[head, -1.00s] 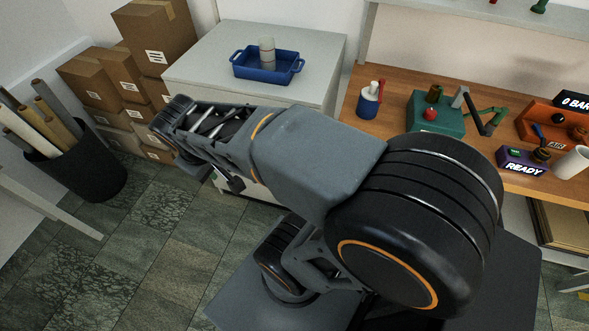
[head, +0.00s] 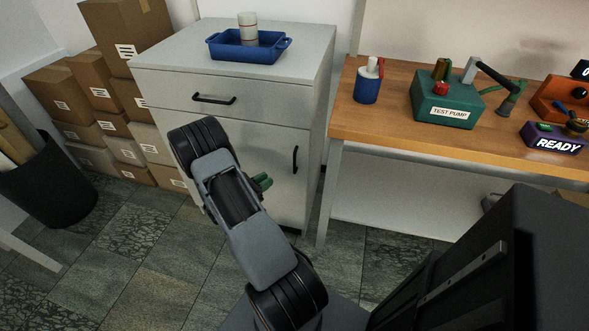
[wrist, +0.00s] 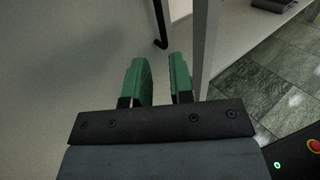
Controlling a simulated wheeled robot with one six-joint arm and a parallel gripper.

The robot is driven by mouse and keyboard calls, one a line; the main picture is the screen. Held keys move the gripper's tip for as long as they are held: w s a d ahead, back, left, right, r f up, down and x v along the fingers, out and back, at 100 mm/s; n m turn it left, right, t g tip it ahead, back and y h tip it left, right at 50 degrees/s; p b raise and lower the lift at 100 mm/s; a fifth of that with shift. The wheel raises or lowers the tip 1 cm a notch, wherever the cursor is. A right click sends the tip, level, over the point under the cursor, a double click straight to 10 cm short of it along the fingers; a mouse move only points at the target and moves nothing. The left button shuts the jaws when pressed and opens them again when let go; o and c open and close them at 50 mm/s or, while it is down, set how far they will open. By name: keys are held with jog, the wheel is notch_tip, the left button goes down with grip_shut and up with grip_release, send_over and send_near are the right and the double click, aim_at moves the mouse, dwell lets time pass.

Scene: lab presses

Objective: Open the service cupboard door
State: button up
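The service cupboard (head: 215,135) is a pale grey cabinet with a drawer above and a door (head: 235,150) below. The door looks shut. Its black upright handle (head: 295,160) is near the door's right edge, and its lower end shows at the top of the wrist view (wrist: 160,25). My gripper (head: 264,183) has green fingers and is in front of the door, left of and a little below the handle in the head view. In the wrist view the fingers (wrist: 158,75) are apart with nothing between them, and the handle lies beyond their tips, not touching.
A drawer handle (head: 214,99) is above the door. A blue tray (head: 262,52) with a white cup (head: 247,28) stands on top. A wooden workbench (head: 400,120) is close on the right, its leg (head: 328,195) near the cupboard. Boxes (head: 105,130) are stacked left. The floor in front is clear.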

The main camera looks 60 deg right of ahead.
aim_at(294, 172)
jog(key=x, duration=1.3)
jog(key=shift+d+f+b, duration=0.3)
jog(key=shift+d, duration=0.15)
grip_shut()
